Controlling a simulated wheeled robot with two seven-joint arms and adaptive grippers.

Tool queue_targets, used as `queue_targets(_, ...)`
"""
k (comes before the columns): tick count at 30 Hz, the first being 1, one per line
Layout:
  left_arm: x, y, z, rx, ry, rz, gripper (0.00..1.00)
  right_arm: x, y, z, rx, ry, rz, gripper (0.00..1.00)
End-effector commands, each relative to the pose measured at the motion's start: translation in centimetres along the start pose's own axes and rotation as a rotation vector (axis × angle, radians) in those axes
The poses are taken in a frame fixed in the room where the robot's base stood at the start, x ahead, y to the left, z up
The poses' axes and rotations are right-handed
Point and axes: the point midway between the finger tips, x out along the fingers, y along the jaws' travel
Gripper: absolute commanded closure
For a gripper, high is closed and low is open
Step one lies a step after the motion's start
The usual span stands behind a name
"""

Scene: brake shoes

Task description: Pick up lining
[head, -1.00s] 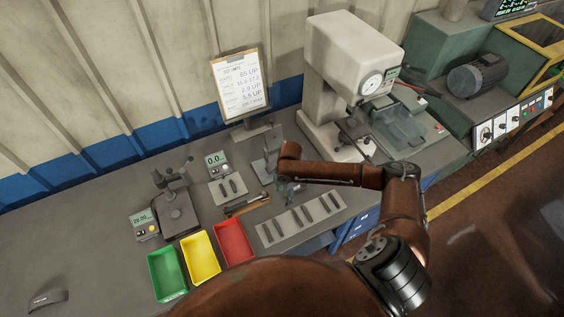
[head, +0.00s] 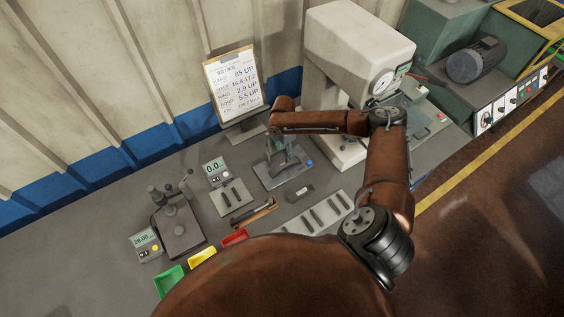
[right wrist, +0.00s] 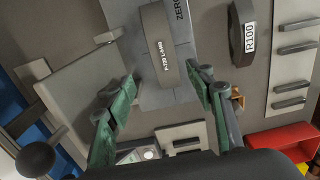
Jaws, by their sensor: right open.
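A dark curved lining with a white printed label (right wrist: 163,50) lies on a grey fixture marked ZERO (right wrist: 190,45) in the right wrist view. My right gripper (right wrist: 165,82) is open, with one green finger on each side of the lining's near end. I cannot tell whether either finger touches it. In the head view my right gripper (head: 287,157) is over the fixture plate (head: 268,181) and hides the lining there. More dark linings lie on a long grey plate (head: 308,222) and a small plate (head: 222,205). My left gripper is not in view.
A hammer (head: 253,212), green (head: 170,280), yellow (head: 202,257) and red (head: 235,237) bins, a press (head: 350,50) and a sign (head: 234,85) stand around.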

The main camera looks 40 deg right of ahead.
Motion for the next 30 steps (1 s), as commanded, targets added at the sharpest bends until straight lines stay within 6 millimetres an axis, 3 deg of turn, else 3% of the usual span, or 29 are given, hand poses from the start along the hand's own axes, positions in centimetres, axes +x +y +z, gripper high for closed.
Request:
queue_targets(3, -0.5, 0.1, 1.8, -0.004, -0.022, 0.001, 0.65, 2.1, -0.4, 0.5, 0.009, -0.001, -0.004, 0.51)
queue_targets(8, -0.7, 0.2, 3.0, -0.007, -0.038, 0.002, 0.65, 3.8, -0.4, 0.7, 0.010, -0.001, -0.001, 0.51)
queue_targets(13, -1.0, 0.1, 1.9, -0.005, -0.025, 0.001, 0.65, 4.9, -0.5, 0.6, 0.010, -0.001, -0.002, 0.51)
queue_targets(19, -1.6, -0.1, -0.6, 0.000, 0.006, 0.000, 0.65, 7.9, -0.4, 0.4, 0.009, -0.001, -0.002, 0.51)
queue_targets(24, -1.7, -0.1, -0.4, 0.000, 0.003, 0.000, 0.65, 9.3, -0.4, 0.4, 0.007, -0.001, -0.001, 0.51)
queue_targets(30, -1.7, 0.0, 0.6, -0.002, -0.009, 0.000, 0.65, 9.4, -0.3, 0.4, 0.007, -0.001, 0.000, 0.51)
